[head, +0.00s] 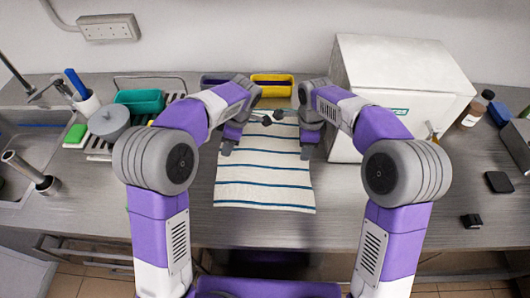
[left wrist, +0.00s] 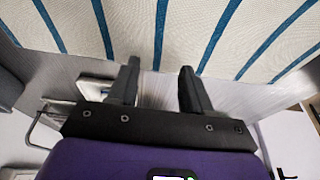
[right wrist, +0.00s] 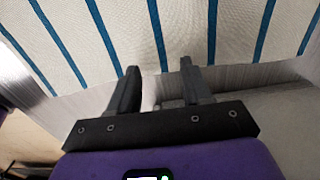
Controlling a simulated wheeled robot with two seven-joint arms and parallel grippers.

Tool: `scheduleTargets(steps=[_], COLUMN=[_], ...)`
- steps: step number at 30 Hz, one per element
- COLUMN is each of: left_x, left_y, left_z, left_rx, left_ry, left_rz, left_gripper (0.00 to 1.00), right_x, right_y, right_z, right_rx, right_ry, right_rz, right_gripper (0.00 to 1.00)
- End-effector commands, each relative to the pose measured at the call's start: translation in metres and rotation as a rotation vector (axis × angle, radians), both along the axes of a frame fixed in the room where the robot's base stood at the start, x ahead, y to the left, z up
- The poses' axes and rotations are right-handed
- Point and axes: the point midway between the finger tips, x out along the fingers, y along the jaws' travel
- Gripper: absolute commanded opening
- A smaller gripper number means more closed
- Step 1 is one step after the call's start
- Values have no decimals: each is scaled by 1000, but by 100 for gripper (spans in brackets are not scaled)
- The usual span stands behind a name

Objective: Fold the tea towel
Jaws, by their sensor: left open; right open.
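The tea towel (head: 265,185) is cream with dark blue stripes and lies spread out on the grey counter, with its near edge toward me. Its far part is partly hidden by my arms. My left gripper (head: 228,147) points down at the towel's left side, toward the far end. My right gripper (head: 309,147) points down at the right side, across from it. In the left wrist view the towel (left wrist: 210,30) passes beyond the open, empty fingers (left wrist: 160,72). In the right wrist view the towel (right wrist: 180,30) lies likewise beyond open, empty fingers (right wrist: 159,68). I cannot tell whether any fingertip touches cloth.
A white box-shaped machine (head: 400,80) stands close on the right. A yellow bin (head: 272,84) is at the back. The counter in front of the towel is clear.

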Motion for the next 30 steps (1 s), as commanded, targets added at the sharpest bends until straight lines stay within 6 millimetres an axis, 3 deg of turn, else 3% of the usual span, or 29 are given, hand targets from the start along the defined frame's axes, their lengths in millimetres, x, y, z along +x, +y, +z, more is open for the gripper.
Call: scheduleTargets(steps=[6, 24, 30], left_x=[0, 0, 0], left_y=[0, 0, 0], left_z=[-12, -14, -14], left_rx=[0, 0, 0], left_ry=[1, 1, 1], left_rz=[-1, -1, -1], left_gripper=[49, 49, 34], right_x=[0, 0, 0], right_y=[0, 0, 0], right_z=[-12, -16, -16], right_rx=[1, 1, 1], right_ry=[0, -1, 0], right_rz=[1, 1, 1], right_gripper=[49, 49, 34])
